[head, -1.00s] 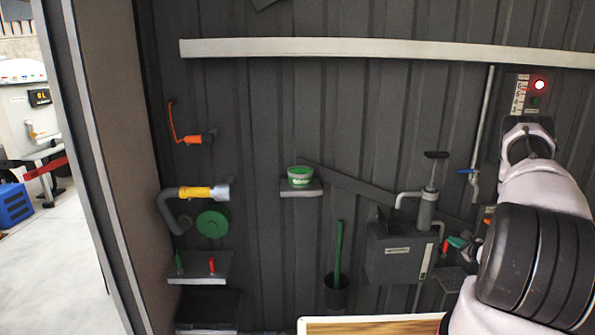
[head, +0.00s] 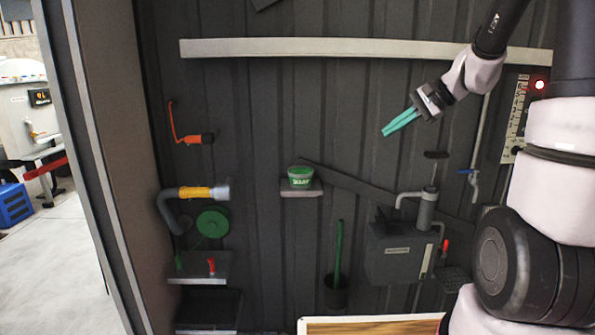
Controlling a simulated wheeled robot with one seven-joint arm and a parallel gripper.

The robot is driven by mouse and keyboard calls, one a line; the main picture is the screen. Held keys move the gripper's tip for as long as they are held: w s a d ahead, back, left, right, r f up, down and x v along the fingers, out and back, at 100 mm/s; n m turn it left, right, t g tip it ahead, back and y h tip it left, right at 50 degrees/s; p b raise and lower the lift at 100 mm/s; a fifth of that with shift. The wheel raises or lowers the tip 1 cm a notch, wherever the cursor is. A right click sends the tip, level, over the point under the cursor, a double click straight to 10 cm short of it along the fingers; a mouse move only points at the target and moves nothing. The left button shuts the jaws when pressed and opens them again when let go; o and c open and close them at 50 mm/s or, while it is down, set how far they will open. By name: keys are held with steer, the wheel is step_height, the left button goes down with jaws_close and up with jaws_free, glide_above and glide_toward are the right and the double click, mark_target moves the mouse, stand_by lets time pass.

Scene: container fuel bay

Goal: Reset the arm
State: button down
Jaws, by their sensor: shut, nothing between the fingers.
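My gripper (head: 386,132) is in the upper right part of the head view, at the end of my raised arm. Its two teal fingers lie together, point down and to the left, and hold nothing. It hangs in front of the dark corrugated wall, above and left of the grey pump box (head: 400,256) and right of the green tub (head: 300,177). It appears to touch nothing. My arm covers part of the wall at the right edge.
A small shelf (head: 301,192) bears the tub. A yellow-banded nozzle (head: 197,193), an orange-handled hose (head: 193,138) and a green disc (head: 212,222) are on the left. A white rail (head: 300,47) crosses the wall above. A wooden-topped surface (head: 370,327) is at the bottom.

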steer(key=s+r+n+t+h, duration=0.1)
steer(key=s+r+n+h, duration=0.2)
steer(key=s, duration=0.7)
steer(key=s+r+n+t+h, duration=0.1)
steer(key=s+r+n+h, duration=0.2)
steer(key=s, duration=0.8)
steer(key=shift+s+r+n, duration=0.25)
steer(key=shift+r+n, duration=0.05)
steer(key=shift+r, duration=0.45)
